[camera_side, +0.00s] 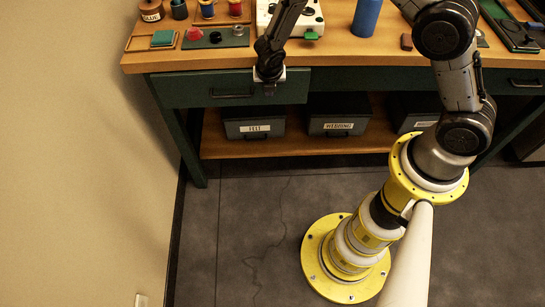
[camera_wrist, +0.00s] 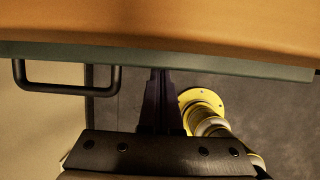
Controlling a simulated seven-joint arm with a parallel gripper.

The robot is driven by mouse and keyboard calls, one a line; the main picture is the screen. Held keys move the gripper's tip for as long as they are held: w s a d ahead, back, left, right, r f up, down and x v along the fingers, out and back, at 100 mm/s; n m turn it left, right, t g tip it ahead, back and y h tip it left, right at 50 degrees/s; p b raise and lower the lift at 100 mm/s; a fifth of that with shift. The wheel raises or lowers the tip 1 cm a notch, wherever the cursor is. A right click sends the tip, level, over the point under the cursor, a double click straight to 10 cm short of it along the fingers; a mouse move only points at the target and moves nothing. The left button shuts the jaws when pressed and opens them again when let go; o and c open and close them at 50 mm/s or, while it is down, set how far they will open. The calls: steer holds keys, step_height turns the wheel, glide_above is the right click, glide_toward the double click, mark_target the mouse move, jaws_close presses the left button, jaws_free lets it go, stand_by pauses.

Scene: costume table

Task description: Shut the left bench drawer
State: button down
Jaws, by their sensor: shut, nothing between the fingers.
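The left bench drawer (camera_side: 185,90) has a dark green front with a black bar handle (camera_side: 232,95), under the left end of the wooden top. No open drawer interior shows; whether its front is fully flush I cannot tell. My gripper (camera_side: 269,90) is shut and empty, pointing down at the drawer front, right of the handle. In the wrist view the shut fingers (camera_wrist: 160,72) reach the green drawer front edge (camera_wrist: 220,65), with the handle (camera_wrist: 68,88) to their left. Contact is not certain.
Labelled boxes (camera_side: 337,118) stand on the shelf (camera_side: 300,146) below. A wall (camera_side: 80,150) is close on the left. Floor before the bench's left part is clear.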

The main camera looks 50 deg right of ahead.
steer(key=shift+w+d, duration=1.3)
steer(key=shift+d, duration=0.05)
